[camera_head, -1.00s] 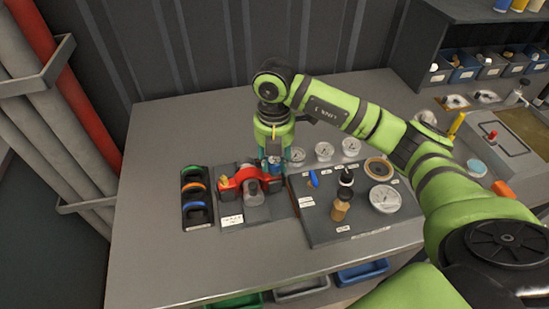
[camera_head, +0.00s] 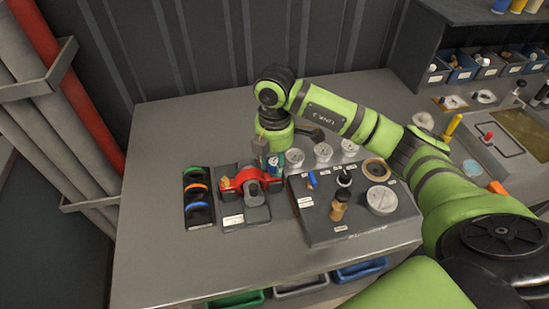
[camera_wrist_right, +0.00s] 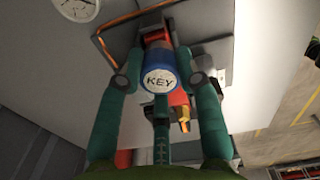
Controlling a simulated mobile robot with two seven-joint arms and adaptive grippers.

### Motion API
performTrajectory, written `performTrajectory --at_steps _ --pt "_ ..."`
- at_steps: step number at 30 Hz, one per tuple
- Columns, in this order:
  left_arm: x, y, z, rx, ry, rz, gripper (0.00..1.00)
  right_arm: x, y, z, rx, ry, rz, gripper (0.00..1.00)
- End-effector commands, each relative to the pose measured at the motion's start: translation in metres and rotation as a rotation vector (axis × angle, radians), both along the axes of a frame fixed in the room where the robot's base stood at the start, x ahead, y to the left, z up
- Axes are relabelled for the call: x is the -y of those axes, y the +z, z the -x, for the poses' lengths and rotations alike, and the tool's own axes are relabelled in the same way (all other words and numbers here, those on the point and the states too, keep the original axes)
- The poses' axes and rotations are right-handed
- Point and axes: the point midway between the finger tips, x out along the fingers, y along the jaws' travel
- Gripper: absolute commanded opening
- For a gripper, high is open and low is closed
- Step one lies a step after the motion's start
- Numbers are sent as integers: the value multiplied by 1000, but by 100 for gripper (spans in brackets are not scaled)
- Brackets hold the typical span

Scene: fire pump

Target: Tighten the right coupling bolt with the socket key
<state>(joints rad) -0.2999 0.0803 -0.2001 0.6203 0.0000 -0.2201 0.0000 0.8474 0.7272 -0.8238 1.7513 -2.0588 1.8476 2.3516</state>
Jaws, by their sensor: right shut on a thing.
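The socket key, with a blue cap marked KEY (camera_wrist_right: 160,80), is held between the green fingers of my right gripper (camera_wrist_right: 162,84). In the head view the right gripper (camera_head: 273,160) points down at the right end of the red coupling (camera_head: 240,177), and a bit of blue shows between its fingers. The coupling sits on a grey block on the table. The right bolt is hidden by the gripper and key, so I cannot tell whether the key is seated on it. My left gripper is not in view.
A black tray of coloured rings (camera_head: 197,199) stands left of the coupling. A grey panel (camera_head: 350,230) with gauges and small tools lies to the right. The front left of the table (camera_head: 160,265) is clear.

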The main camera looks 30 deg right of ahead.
Motion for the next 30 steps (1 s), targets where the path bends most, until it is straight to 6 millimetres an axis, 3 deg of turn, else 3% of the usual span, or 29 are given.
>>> performTrajectory --at_steps 6,20,30 --pt "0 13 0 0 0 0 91 0 2 0 -1 -197 -1 2" --pt "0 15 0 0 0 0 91 0 1 0 0 -261 0 2" --pt "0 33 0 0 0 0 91 0 3 0 0 -521 -1 2"
